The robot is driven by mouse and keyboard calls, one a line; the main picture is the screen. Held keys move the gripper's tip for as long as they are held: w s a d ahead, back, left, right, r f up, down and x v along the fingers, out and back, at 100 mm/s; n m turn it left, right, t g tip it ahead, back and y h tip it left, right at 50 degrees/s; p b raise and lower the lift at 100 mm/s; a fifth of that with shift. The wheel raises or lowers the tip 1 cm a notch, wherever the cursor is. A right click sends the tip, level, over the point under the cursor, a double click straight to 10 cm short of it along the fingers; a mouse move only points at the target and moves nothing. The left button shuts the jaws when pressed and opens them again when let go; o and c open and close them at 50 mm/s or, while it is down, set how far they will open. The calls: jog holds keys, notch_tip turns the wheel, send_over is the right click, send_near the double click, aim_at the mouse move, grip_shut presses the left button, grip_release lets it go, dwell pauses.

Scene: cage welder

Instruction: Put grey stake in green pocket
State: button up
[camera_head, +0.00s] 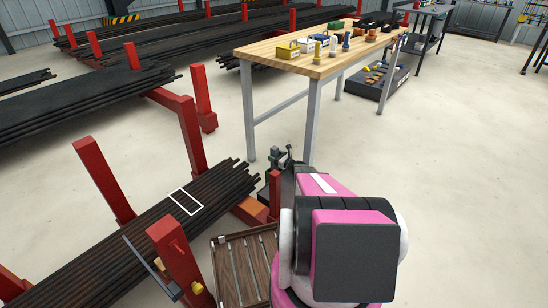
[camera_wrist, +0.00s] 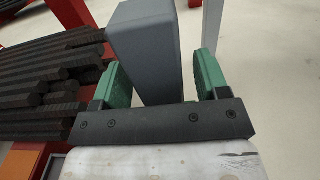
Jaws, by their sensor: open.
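In the wrist view a thick grey square post, apparently the grey stake (camera_wrist: 147,50), stands between the two green fingers of my gripper (camera_wrist: 160,80). The fingers are apart. A narrow gap shows between the post and the right finger; the left finger overlaps its edge, and I cannot tell whether they touch. The lower end of the post is hidden behind the gripper's dark crossbar. In the head view my gripper (camera_head: 283,160) is small and partly hidden by my arm, beside the ends of the dark bars. I cannot make out a green pocket in either view.
A bundle of dark bars (camera_head: 130,240) lies between red posts (camera_head: 103,180) at the left. A wooden slatted pallet (camera_head: 240,262) is on the floor. A wooden-topped table (camera_head: 290,50) stands behind the gripper, holding coloured items. Open floor (camera_head: 450,180) lies right.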

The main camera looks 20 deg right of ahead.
jog(key=v, duration=1.1)
jog(key=shift+s+d, duration=0.1)
jog(key=shift+d, duration=0.05)
